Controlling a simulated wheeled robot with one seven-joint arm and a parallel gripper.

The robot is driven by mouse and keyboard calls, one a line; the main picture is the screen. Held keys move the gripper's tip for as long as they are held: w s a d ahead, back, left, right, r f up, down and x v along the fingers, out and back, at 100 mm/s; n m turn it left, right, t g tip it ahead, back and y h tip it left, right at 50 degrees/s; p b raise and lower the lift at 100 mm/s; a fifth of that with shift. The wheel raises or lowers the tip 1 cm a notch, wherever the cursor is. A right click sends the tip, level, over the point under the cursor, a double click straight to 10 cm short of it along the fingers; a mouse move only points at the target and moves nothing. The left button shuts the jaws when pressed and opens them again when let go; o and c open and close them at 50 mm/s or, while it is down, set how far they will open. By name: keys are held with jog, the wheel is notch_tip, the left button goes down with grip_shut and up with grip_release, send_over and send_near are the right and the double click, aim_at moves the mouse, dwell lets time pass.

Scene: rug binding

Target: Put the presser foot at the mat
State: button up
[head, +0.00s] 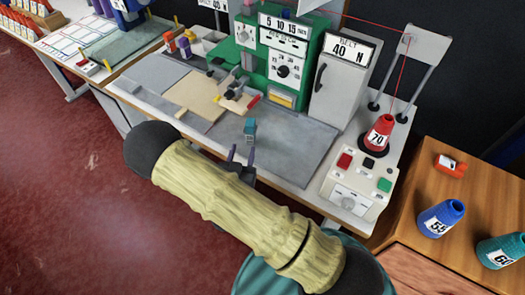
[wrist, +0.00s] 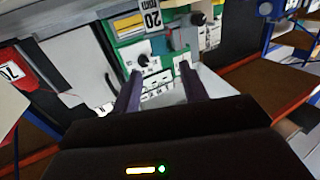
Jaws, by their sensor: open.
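A small teal block-like piece (head: 250,130), which may be the presser foot, stands on the grey work surface (head: 295,150) in front of the green machine (head: 290,65). A flat grey-green mat (head: 128,44) lies on the table at the upper left. My gripper (head: 241,156) is open and empty, just on the near side of the teal piece and apart from it. In the wrist view its two dark fingers (wrist: 160,92) are spread, with the machine's dials and labels beyond them.
A control box (head: 355,185) with a red cone spool (head: 379,133) stands to the right. A grey cabinet (head: 342,80) is behind. More spools, including a blue one (head: 440,218), stand on a wooden table. A beige panel (head: 193,98) lies left of the teal piece.

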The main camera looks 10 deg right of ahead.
jog(key=shift+w, duration=0.1)
jog(key=w+d+g, duration=0.1)
jog(key=g, duration=0.1)
jog(key=w+d+m+g, duration=0.1)
jog(key=g, duration=0.1)
jog(key=w+d+m+g+y, duration=0.1)
jog(key=g, duration=0.1)
jog(key=shift+w+d+r, duration=0.2)
jog(key=shift+d+r, duration=0.05)
jog(key=shift+r, duration=0.05)
jog(key=s+d+r+n+g+y, duration=0.3)
jog(key=s+d+r+n+g, duration=0.2)
jog(key=s+d+r, duration=0.8)
jog(key=s+g, duration=0.2)
jog(key=g, duration=0.1)
jog(key=shift+s+g+y, duration=0.3)
jog(key=shift+s+g, duration=0.05)
jog(key=shift+g, duration=0.05)
jog(key=shift+o, duration=0.3)
jog(key=shift+w, duration=0.1)
jog(key=shift+o, duration=0.2)
